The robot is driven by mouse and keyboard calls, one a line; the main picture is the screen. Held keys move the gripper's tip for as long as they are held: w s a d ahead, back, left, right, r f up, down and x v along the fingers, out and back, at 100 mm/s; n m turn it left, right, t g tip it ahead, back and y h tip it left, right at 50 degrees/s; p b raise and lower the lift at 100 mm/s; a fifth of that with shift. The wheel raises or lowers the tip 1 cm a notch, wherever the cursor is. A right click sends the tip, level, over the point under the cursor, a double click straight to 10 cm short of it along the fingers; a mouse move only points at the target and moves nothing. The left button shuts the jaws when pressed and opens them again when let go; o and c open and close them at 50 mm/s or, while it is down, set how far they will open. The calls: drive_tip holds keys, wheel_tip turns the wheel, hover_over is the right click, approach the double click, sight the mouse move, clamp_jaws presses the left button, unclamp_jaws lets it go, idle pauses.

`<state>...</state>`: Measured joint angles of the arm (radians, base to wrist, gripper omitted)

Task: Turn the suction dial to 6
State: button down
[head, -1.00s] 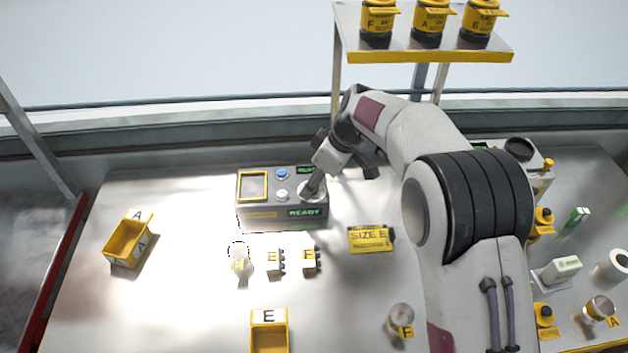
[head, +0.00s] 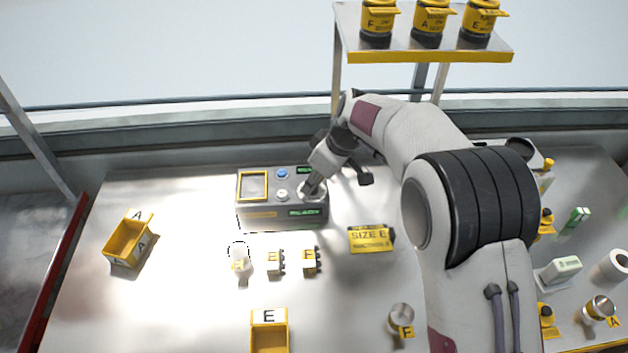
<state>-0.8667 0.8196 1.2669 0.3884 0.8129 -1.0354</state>
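The grey control box (head: 262,214) stands at the back left-centre of the bench. It has a yellow-framed window, a blue button (head: 282,174), a white button (head: 281,194) and green lit displays. The suction dial (head: 302,187) appears as a round pale disc on the right of the box's top, partly covered by my gripper (head: 311,187). My gripper points down at the dial from the upper right, its tips at or very near it. The fingers are too small to tell whether they are shut on it. The dial's number is not readable.
Yellow bins A (head: 122,243) and E (head: 268,337) are nearby. A shelf (head: 430,56) with yellow jars rises behind.

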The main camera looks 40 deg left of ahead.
drive_tip(key=shift+s+m+t, duration=0.15)
drive_tip(key=shift+m+t, duration=0.75)
drive_tip(key=shift+m, duration=1.4)
drive_tip(key=shift+s+m+t+h, duration=0.1)
drive_tip(key=shift+m+t+h, duration=0.25)
drive_tip(key=shift+m, duration=0.8)
drive_tip(key=shift+m+t+h, duration=0.25)
drive_tip(key=shift+m+t, duration=0.1)
drive_tip(key=shift+m, duration=0.8)
drive_tip(key=shift+s+a+m+t+h, duration=0.1)
drive_tip(key=shift+m+t+h, duration=0.25)
drive_tip(key=shift+m, duration=0.85)
drive_tip(key=shift+a+m+t+h, duration=0.1)
drive_tip(key=shift+m+t+h, duration=0.2)
drive_tip(key=shift+m, duration=0.9)
drive_tip(key=shift+m+h, duration=0.85)
drive_tip(key=shift+m, duration=1.25)
drive_tip(key=c, duration=1.8)
unclamp_jaws()
drive_tip(key=shift+a, duration=0.1)
drive_tip(key=shift+t, duration=0.25)
drive_tip(key=shift+r, duration=0.15)
